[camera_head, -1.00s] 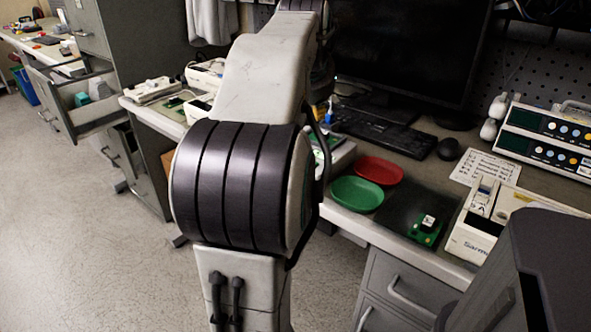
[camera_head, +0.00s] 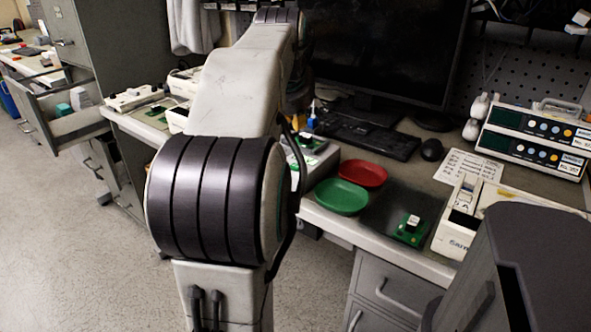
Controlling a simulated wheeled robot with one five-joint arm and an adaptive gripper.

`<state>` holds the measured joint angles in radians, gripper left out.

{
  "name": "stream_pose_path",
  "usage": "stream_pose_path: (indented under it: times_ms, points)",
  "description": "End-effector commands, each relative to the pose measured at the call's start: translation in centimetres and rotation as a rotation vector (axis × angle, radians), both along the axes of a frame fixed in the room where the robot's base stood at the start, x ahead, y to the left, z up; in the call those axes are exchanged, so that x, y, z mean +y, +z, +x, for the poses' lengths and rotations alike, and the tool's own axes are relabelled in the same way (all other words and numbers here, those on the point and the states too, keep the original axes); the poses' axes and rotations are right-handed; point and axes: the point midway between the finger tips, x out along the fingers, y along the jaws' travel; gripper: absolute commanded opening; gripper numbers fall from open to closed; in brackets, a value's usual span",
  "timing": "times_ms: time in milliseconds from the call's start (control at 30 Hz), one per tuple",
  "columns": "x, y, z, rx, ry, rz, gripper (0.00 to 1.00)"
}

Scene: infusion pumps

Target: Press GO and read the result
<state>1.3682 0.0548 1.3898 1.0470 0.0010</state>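My arm stands upright in the left middle of the view and hides part of the bench. My gripper is not in view; the arm's far end is hidden or out of the picture at the top. A device with a green part (camera_head: 308,143) sits on the bench just right of my arm, partly hidden by it. White and dark infusion pumps (camera_head: 533,137) are stacked at the right, with rows of coloured buttons. A white and beige unit (camera_head: 462,215) lies at the front right. I cannot make out which button is GO, and no result is readable.
A red tray (camera_head: 362,173) and a green tray (camera_head: 341,197) lie beside a small green board (camera_head: 411,229) on a dark mat. A keyboard (camera_head: 365,136), mouse (camera_head: 431,149) and monitor (camera_head: 385,50) are behind. An open drawer (camera_head: 75,123) juts out at left. The floor at lower left is clear.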

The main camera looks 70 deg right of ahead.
Motion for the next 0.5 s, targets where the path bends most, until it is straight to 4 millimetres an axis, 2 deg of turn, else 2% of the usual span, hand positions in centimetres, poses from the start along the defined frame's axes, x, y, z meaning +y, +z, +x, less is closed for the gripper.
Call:
stream_pose_path:
  times_ms: [33,500]
  points:
    - [0.0,-0.8,0.0,0.000,0.000,0.000,0.00]
    - [0.0,-5.9,0.0,0.000,0.000,0.001,0.00]
